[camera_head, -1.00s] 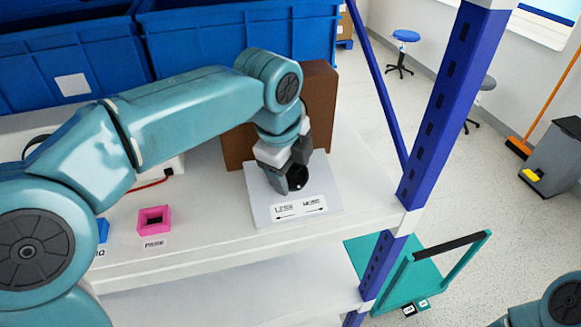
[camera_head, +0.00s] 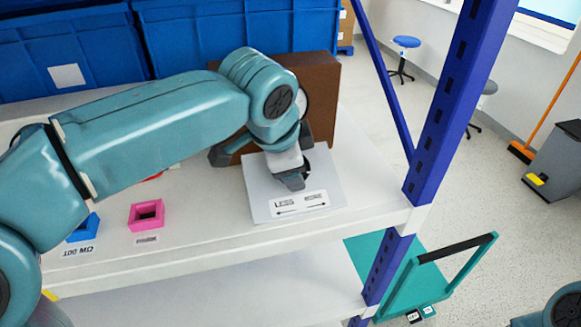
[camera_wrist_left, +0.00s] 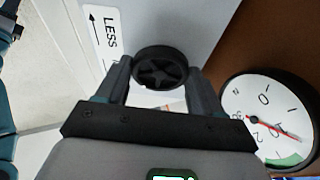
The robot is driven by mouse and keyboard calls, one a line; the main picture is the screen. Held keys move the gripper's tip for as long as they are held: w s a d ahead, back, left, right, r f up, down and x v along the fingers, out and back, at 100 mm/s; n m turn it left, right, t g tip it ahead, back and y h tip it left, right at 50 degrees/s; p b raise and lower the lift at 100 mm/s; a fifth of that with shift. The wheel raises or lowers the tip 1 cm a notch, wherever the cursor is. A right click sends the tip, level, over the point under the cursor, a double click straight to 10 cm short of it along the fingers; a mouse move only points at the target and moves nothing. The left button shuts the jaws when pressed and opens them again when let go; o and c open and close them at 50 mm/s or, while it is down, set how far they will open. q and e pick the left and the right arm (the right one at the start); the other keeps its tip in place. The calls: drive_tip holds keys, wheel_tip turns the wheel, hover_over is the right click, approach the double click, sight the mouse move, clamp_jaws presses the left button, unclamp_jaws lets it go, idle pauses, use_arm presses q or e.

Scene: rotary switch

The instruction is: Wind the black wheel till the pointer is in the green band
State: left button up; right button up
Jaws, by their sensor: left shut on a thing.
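The black wheel (camera_wrist_left: 160,66) sits on a pale grey panel (camera_head: 262,205) marked LESS and MORE with arrows. My left gripper (camera_wrist_left: 158,78) is shut on the wheel, one finger at each side. In the head view my left gripper (camera_head: 292,180) points down over the wheel and hides most of it. The round white gauge (camera_wrist_left: 262,100) stands beside the wheel on a brown upright board (camera_head: 322,95). Its red pointer (camera_wrist_left: 265,124) lies slantwise, and the green band (camera_wrist_left: 287,159) is at the dial's lower edge in the wrist view. The pointer tip appears outside the band. My right gripper is out of view.
Large blue bins (camera_head: 200,40) stand behind. A blue shelf post (camera_head: 440,130) rises at the right.

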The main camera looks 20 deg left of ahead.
use_arm(q)
drive_tip(key=n+b, duration=0.1)
drive_tip(key=n, duration=0.2)
drive_tip(key=n+t+y+b, duration=0.1)
drive_tip(key=n+b, duration=0.1)
drive_tip(key=n, duration=0.1)
drive_tip(key=shift+s+d+f, duration=0.1)
drive_tip(key=shift+d+f, duration=0.05)
drive_tip(key=shift+d, duration=0.05)
drive_tip(key=shift+n+t+y+b, duration=0.3)
drive_tip(key=shift+n+y+b, duration=0.45)
drive_tip(key=shift+n, duration=1.35)
drive_tip(key=o, duration=1)
drive_tip(key=shift+o, duration=0.2)
drive_tip(key=p+v, duration=0.3)
drive_tip(key=v, duration=1.3)
drive_tip(key=shift+r, duration=0.3)
